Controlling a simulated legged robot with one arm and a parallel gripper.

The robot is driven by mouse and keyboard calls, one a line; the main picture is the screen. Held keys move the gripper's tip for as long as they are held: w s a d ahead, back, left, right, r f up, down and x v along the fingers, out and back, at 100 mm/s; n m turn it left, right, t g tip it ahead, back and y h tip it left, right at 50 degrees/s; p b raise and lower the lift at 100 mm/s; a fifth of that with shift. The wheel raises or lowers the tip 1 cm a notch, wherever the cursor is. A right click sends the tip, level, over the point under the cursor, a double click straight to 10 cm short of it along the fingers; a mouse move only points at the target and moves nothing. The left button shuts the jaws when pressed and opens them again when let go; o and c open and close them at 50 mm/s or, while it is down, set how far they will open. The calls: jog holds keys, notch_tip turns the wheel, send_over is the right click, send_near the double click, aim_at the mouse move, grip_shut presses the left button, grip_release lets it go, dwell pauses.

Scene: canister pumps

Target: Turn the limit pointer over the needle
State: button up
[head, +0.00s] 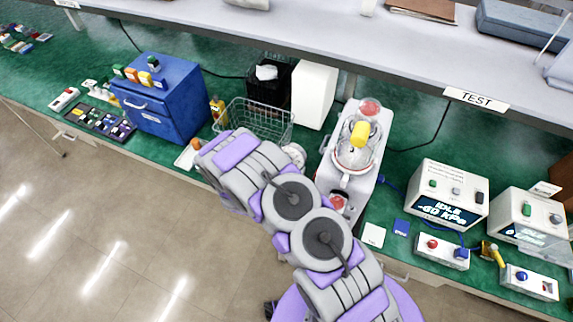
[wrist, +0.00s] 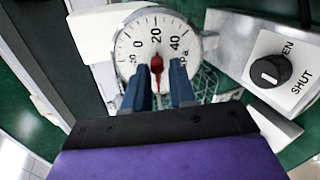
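The round white gauge (wrist: 155,40) fills the upper middle of the wrist view, with black marks and the numbers 0, 20 and 40. A red pointer (wrist: 157,66) stands at the lower middle of its dial, its tip pointing up. I cannot make out a separate needle clearly. My gripper (wrist: 160,70) has its two blue fingers apart, one on each side of the red pointer, with a small gap showing. In the head view the gauge (head: 294,154) is partly hidden behind my arm, and my gripper is hidden.
A black knob (wrist: 270,70) on a pale block marked SHUT stands right of the gauge. In the head view, a pump unit with a glass-lidded canister (head: 356,150) is right of my arm, a wire basket (head: 255,120) and blue cabinet (head: 165,98) left. A shelf (head: 400,50) runs behind.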

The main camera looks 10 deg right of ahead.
jog(key=shift+o, duration=1.4)
jog(key=shift+a, duration=0.15)
jog(key=shift+r, duration=0.1)
jog(key=v, duration=1.7)
jog(key=shift+a, duration=0.15)
jog(key=shift+s, duration=0.1)
